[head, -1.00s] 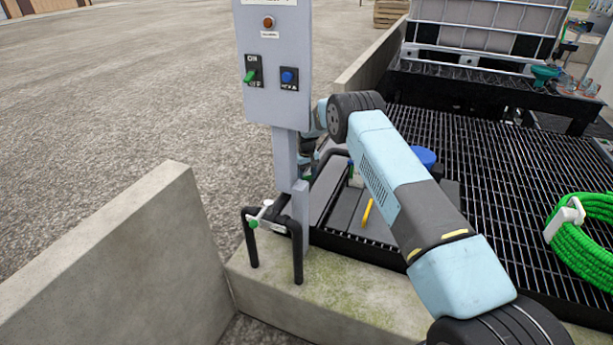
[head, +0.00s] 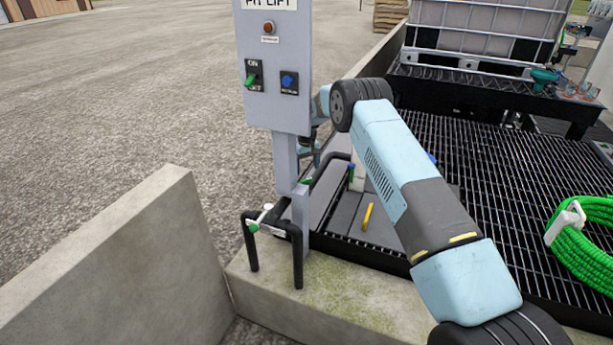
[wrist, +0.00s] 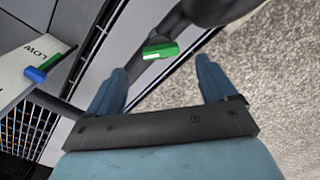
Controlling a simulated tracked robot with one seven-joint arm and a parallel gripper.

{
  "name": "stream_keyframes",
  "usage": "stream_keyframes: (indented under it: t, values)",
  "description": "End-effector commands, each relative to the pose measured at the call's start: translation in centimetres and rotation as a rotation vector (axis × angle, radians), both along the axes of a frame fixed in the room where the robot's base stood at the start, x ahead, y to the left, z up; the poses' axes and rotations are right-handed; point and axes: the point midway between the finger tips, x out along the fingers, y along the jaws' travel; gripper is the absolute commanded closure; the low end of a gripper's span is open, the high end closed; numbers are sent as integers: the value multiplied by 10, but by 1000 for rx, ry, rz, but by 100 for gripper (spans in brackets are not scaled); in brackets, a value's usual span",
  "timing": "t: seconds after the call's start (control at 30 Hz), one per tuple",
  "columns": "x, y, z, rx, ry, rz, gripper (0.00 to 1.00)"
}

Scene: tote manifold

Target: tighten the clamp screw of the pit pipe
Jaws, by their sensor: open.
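The black pit pipe (head: 327,163) bends out of the pit beside the grey post, and part of it is hidden behind the post. A green tab, seemingly the clamp screw's handle, shows beside the post (head: 306,181). In the wrist view the green tab (wrist: 160,50) sits against the dark pipe, a little beyond the fingertips and between them in the picture. My gripper (wrist: 162,70) is open, with a blue finger on each side and nothing held. In the head view it is partly hidden behind the post and control box.
The control box (head: 277,65) stands on a post close to my gripper. A white panel marked LOW, with blue and green levers (wrist: 45,66), is at the wrist view's left. A black pipe frame (head: 250,240), a concrete wall (head: 130,260) and a green hose coil (head: 585,240) are nearby.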

Motion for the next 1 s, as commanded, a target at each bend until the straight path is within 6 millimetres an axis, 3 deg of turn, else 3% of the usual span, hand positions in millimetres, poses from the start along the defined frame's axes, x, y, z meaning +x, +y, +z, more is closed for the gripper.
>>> stream_keyframes:
  t: [0.2,0.4,0.8,1.0]
  values:
    - [0,0,42,1,-2,0,15]
    - [0,0,64,1,-1,0,15]
    - [0,0,71,1,-1,0,15]
    - [0,-3,83,2,-7,-5,33]
